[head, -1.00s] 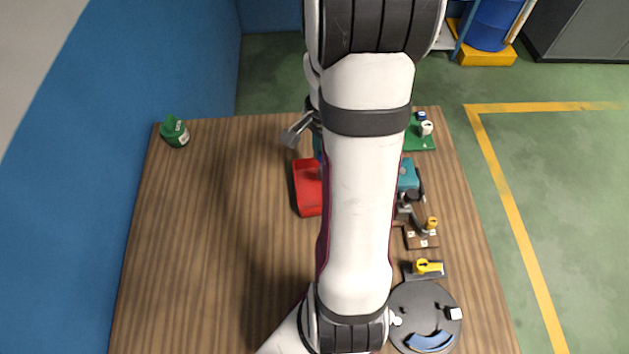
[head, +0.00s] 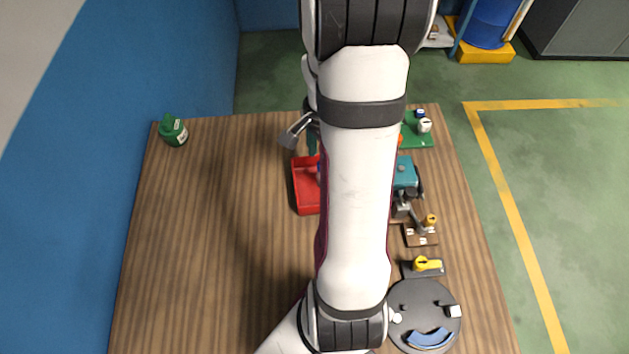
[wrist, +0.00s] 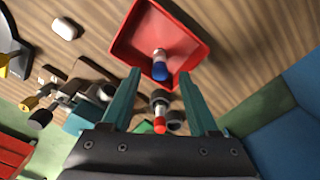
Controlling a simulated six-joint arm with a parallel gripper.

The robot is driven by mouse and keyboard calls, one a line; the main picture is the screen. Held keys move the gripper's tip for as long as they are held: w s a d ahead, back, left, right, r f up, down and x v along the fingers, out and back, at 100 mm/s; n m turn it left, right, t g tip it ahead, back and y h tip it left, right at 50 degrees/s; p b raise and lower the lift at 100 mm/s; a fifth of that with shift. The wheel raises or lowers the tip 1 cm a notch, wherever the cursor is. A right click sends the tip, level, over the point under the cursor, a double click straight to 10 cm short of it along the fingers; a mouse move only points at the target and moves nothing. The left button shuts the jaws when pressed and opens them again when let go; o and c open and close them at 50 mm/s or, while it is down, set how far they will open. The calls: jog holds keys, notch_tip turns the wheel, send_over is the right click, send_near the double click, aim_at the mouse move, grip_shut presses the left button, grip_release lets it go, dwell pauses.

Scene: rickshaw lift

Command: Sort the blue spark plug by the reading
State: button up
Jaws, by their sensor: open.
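The blue spark plug (wrist: 160,68), with a pale body and a blue end, lies in the red tray (wrist: 195,54) in the wrist view. In the head view, a small blue bit of it (head: 320,172) shows in the tray (head: 301,206) beside my arm. My gripper (wrist: 160,74) is open, its two teal fingers spread either side of the plug's blue end in the picture. I cannot tell its height above the plug; nothing is seen gripped. A red-tipped plug (wrist: 160,124) shows between the finger bases, apparently beyond them. My arm hides most of the gripper in the head view.
Right of my arm stand a teal device (head: 405,172), a brown block (head: 419,236), a yellow-handled part (head: 428,265) and a dark round disc (head: 425,335) with a blue arc. The table's left half is clear.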

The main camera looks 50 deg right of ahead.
notch_tip(320, 180, up, 15)
dwell(0.3)
jog(key=a+n, duration=0.6)
jog(key=a, duration=0.7)
jog(key=s+a+f+n+y, duration=0.1)
jog(key=s+a+f+n, duration=0.1)
jog(key=s+a+n, duration=0.6)
jog(key=s+a, duration=0.1)
jog(key=a, duration=0.4)
jog(key=shift+f+n+y, duration=0.15)
jog(key=shift+n+y, duration=0.15)
jog(key=shift+y, duration=0.1)
